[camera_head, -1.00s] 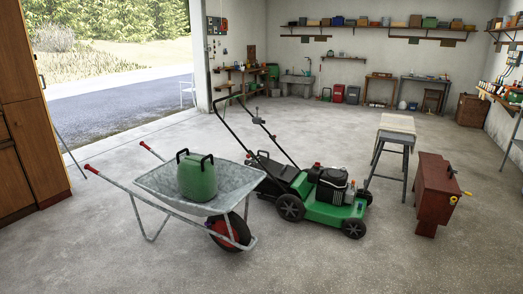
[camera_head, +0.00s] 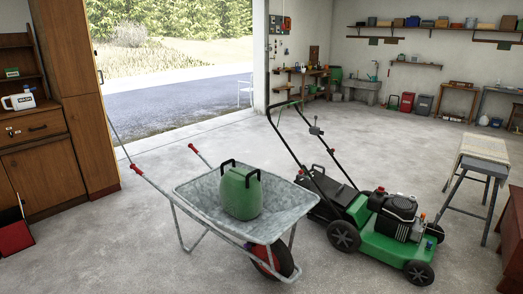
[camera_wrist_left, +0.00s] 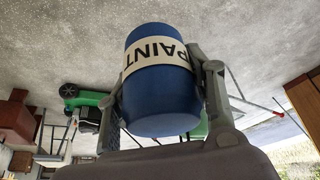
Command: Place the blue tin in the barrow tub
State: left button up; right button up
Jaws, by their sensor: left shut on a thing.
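The blue tin (camera_wrist_left: 160,92) has a cream band with the word PAINT. In the left wrist view my left gripper (camera_wrist_left: 160,85) is shut on it, with one finger on each side. The grey metal barrow tub (camera_head: 195,197) stands in the middle of the head view, with its red handles to the left and its wheel to the lower right. A green container with two black handles (camera_head: 242,196) sits inside the tub. Neither gripper nor the tin shows in the head view.
A green lawn mower (camera_head: 385,232) stands close to the right of the barrow. A wooden cabinet (camera_head: 75,90) and a dresser with a white jug (camera_head: 18,101) stand at the left. A trestle (camera_head: 480,165) is at the right. The floor in front of the barrow is clear.

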aim_at(230, 224)
jog(key=i+j+u, duration=0.15)
jog(key=i+u, duration=0.7)
jog(key=i+j+z, duration=0.15)
jog(key=i+z, duration=0.15)
jog(key=i+j+z, duration=0.5)
jog(key=z, duration=0.15)
jog(key=i+j+z, duration=0.45)
jog(key=j+z, duration=0.15)
jog(key=i+j+z, duration=0.1)
jog(key=j+z, duration=0.2)
jog(key=j, duration=0.2)
jog(key=i+j+z, duration=0.1)
jog(key=j+z, duration=0.55)
jog(key=j, duration=0.25)
